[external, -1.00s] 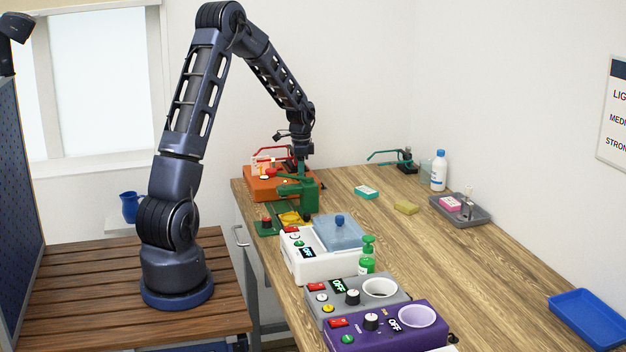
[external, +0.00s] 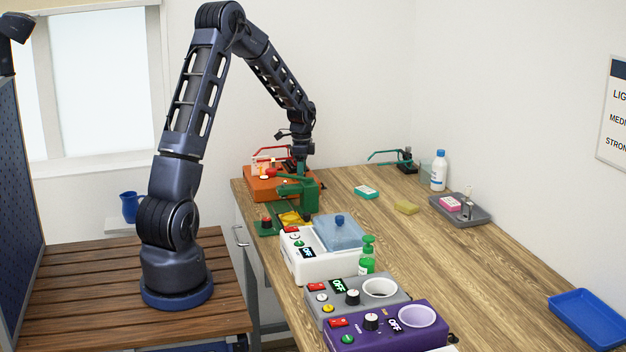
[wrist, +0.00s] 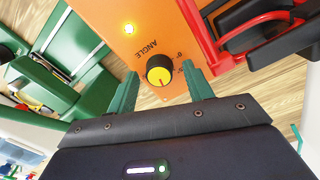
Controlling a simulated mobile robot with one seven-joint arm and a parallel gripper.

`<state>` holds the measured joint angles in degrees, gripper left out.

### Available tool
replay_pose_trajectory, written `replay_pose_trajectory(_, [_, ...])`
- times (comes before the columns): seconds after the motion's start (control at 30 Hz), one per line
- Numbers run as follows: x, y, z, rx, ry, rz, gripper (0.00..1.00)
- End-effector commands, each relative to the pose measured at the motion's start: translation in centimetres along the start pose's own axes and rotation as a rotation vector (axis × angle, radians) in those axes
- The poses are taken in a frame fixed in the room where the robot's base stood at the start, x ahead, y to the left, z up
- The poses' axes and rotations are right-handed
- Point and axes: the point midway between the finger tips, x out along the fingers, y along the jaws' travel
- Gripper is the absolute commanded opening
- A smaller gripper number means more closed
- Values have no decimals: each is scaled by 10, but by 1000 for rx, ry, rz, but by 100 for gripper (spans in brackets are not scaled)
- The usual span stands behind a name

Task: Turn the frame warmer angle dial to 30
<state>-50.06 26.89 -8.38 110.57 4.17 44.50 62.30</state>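The frame warmer (external: 258,188) is an orange box at the far left end of the bench; it also shows in the wrist view (wrist: 150,50). Its angle dial (wrist: 160,72) is a black knob with a yellow cap and a red pointer line, beside the word ANGLE and a partly hidden scale. The pointer appears to point down in the picture; I cannot read its value. My gripper (wrist: 160,78) is open, its green fingers on either side of the dial with visible gaps. In the external view my gripper (external: 301,160) is above the warmer's right side; the dial is hidden there.
A red-framed tool (wrist: 235,40) is close right of the dial. A green machine (external: 300,190) stands just in front of the warmer. A white unit (external: 320,265) is nearer; the bench's middle right is mostly clear.

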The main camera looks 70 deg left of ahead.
Motion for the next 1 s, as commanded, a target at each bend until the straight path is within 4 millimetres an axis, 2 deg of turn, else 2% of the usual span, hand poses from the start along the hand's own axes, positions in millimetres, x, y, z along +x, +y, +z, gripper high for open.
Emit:
replay_pose_trajectory(0.23, [0, 0, 1, -1, -1, 1, 51])
replay_pose_trajectory(0.37, [-6, 0, 1, -2, -1, 0, 51])
replay_pose_trajectory(0.47, [-18, -1, 1, -2, 0, -2, 51])
replay_pose_trajectory(0.8, [-78, 0, 1, -1, -1, -2, 51])
replay_pose_trajectory(1.0, [-101, 0, 1, -2, 0, -1, 51])
